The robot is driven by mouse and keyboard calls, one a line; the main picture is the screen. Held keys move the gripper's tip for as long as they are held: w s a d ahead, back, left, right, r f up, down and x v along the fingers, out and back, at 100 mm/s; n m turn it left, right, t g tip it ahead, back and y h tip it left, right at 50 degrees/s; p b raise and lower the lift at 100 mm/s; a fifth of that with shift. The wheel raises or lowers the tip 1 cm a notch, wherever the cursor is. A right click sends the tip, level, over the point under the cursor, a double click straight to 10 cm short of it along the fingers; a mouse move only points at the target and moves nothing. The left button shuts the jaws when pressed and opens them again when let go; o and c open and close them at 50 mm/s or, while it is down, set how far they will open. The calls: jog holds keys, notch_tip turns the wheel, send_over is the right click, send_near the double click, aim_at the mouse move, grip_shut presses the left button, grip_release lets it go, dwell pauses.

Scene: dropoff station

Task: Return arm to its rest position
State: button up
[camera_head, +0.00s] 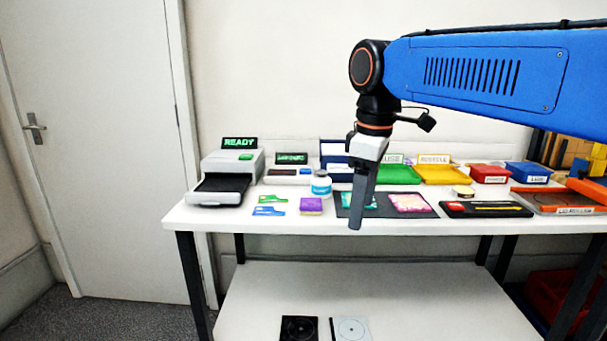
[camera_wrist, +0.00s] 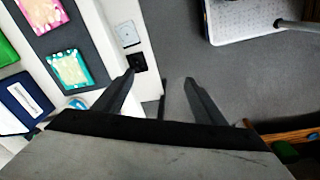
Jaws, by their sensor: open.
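My blue arm reaches in from the right of the head view, with my gripper (camera_head: 357,222) hanging down in front of the table. In the wrist view my gripper (camera_wrist: 160,80) has its two fingers apart, with nothing between them. Beyond them are the table's edge and the grey floor. In the head view the fingers overlap each other and cover part of the dark mat (camera_head: 378,212) on the white table (camera_head: 270,221). I cannot tell from this view how far the fingers are from the table.
A machine marked READY (camera_head: 226,178), a white jar (camera_head: 321,184), a green tray (camera_head: 397,174), a yellow tray (camera_head: 441,174), a red tray (camera_head: 489,174) and a blue tray (camera_head: 528,174) stand on the table. A lower shelf (camera_head: 390,290) is below. A door (camera_head: 95,130) is at left.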

jog(key=s+d+f+m+t, duration=0.2)
jog(key=s+d+f+m, duration=0.4)
jog(key=s+d+f, duration=0.2)
jog(key=s+d+f+m+t, duration=0.1)
jog(key=s+d+f+m, duration=0.6)
jog(key=f, duration=0.6)
jog(key=shift+s+d+f+t, duration=0.3)
jog(key=shift+s+d+t, duration=0.1)
jog(key=shift+s+d, duration=0.75)
